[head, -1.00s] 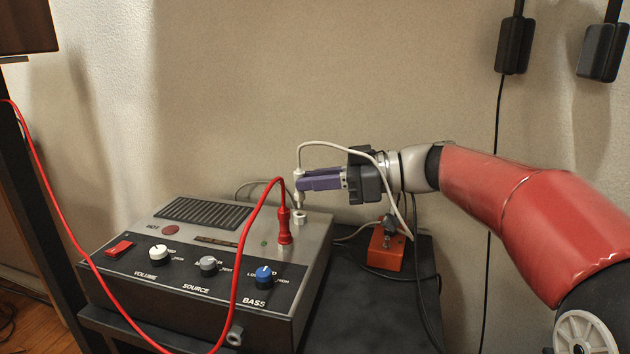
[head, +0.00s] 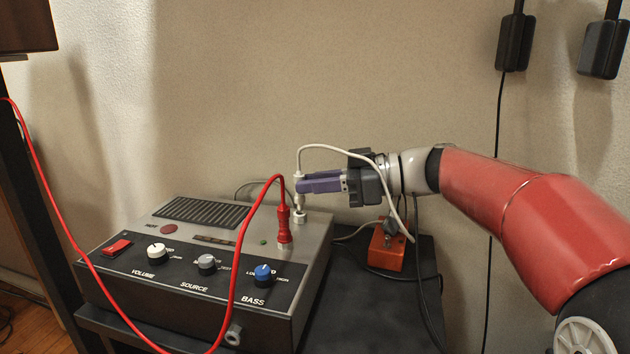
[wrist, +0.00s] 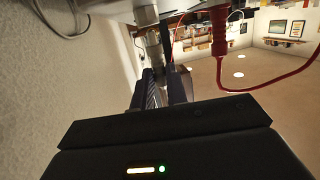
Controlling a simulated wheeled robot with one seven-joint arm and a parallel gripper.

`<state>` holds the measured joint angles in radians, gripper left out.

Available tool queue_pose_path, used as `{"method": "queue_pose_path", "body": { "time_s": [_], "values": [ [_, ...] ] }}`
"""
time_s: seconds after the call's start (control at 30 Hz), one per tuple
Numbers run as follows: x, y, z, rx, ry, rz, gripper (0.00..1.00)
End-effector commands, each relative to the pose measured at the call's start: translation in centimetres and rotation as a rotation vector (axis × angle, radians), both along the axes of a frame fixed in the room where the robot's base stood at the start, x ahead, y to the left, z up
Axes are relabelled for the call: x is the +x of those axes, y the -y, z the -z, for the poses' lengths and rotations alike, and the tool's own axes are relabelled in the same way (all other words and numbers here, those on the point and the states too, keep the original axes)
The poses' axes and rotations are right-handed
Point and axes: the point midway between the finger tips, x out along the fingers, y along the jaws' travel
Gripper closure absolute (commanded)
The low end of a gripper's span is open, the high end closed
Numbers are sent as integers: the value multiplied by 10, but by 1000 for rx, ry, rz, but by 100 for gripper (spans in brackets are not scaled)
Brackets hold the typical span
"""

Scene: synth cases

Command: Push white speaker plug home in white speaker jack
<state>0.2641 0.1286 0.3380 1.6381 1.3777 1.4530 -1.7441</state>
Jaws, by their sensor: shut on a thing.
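The white speaker plug (head: 299,192) stands upright in my gripper (head: 303,185), whose purple fingers are shut on it from the right. Its metal tip points down at the white speaker jack (head: 300,217), a short pale collar on the amplifier's top. The tip is lined up over the collar and looks to be at its mouth; a length of metal still shows above it. I cannot tell how far it is inside. In the wrist view the plug (wrist: 154,50) shows between the ends of the dark fingers, with the amplifier beyond.
The red plug (head: 284,225) stands in the amplifier (head: 318,252) just left and in front of the white jack, its red cable arching up. The white cable (head: 345,149) loops over my gripper. An orange box (head: 386,254) sits on the dark stand to the right.

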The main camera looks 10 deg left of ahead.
Motion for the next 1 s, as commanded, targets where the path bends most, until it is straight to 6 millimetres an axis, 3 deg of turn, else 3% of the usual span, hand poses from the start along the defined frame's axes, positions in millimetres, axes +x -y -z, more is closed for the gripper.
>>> {"method": "queue_pose_path", "body": {
  "time_s": [0.73, 0.77, 0.8, 0.93, 1.0],
  "values": [
    [0, 0, 20, 0, 0, 0, 100],
    [0, 0, 19, 0, 0, 0, 84],
    [0, 0, 19, 0, 0, 0, 79],
    [0, 0, 19, 0, 0, 0, 62],
    [0, 0, 19, 0, 0, 0, 60]
  ]
}}
